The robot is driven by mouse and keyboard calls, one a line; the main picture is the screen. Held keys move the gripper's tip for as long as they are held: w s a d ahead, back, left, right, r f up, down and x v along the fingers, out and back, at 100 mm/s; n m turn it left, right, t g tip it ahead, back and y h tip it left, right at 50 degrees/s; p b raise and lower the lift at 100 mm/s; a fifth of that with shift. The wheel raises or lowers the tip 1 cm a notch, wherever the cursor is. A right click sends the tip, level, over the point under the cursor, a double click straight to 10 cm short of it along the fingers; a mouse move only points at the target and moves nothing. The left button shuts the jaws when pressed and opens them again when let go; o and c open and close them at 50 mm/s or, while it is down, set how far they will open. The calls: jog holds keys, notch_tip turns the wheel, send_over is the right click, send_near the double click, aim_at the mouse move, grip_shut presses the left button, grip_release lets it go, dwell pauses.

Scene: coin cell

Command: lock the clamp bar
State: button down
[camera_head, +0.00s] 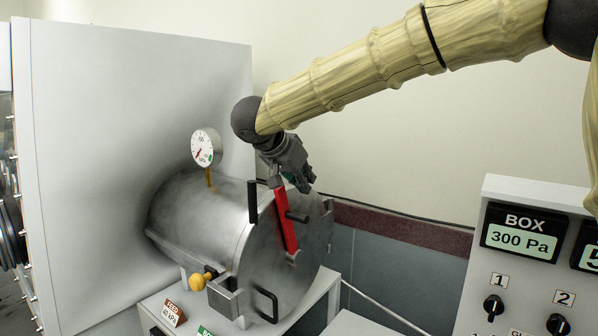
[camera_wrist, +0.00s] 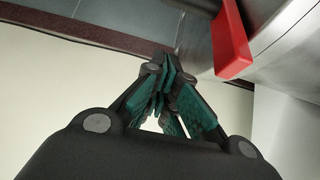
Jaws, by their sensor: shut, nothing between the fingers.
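The clamp bar (camera_head: 285,218) is a red bar across the round door of a steel cylindrical chamber (camera_head: 203,222). In the head view it stands steeply, its top leaning a little left. In the wrist view the red bar's end (camera_wrist: 232,45) shows at the upper right, apart from the fingers. My gripper (camera_head: 305,182) is beside the bar's upper end, to its right in the head view. Its green-padded fingers are shut and empty in the wrist view (camera_wrist: 165,75). Whether it touches the bar cannot be told in the head view.
A pressure gauge (camera_head: 206,147) stands on the chamber. A yellow-knobbed valve (camera_head: 199,282) and a black door handle (camera_head: 265,305) are at the front. A control panel (camera_head: 525,265) reading BOX 300 Pa is at the right. A large white cabinet (camera_head: 130,140) is at the left.

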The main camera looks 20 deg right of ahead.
notch_tip(320, 180, down, 5)
jog(key=p, duration=0.2)
jog(key=shift+f+p, duration=0.15)
jog(key=shift+p, duration=0.25)
jog(key=shift+a, duration=0.1)
